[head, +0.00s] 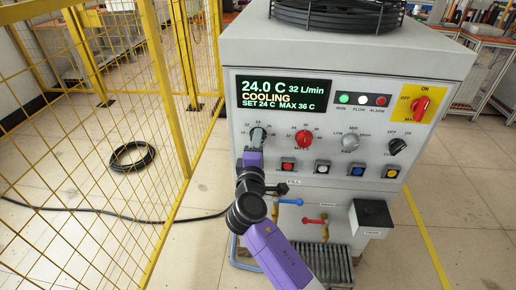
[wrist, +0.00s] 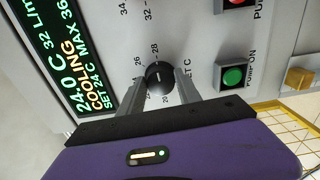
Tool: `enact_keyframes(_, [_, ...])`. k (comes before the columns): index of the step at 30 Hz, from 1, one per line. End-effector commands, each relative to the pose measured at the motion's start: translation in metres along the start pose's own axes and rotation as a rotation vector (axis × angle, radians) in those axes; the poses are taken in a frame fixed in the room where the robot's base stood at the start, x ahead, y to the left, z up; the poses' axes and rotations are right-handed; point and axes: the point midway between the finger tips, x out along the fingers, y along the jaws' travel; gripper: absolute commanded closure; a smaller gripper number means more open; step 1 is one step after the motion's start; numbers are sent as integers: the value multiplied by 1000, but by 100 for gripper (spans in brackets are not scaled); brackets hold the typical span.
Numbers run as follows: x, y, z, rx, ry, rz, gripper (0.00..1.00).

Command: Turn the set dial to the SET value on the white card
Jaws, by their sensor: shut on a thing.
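The set dial (wrist: 159,75) is a round black knob labelled in degrees C, on the grey front panel. In the wrist view its pale mark lies roughly toward the 24. The set dial (head: 258,134) is at the panel's left in the head view, partly behind my gripper. My gripper (wrist: 160,86) has one finger on each side of the knob and is shut on it; it also shows in the head view (head: 255,148). The display (head: 278,95) reads 24.0 C, 32 L/min, COOLING, SET 24 C, MAX 36 C. I cannot make out a white card.
A red max dial (head: 304,138) sits right of the set dial, then a grey dial (head: 350,143) and a black switch (head: 397,146). A row of push buttons (head: 322,168) runs below. A yellow mesh fence (head: 90,120) stands at the left.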

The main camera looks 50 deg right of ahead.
Motion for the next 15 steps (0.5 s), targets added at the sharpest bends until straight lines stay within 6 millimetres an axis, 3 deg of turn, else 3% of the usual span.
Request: enact_keyframes(15, [0,-2,1,56,-1,-3,100])
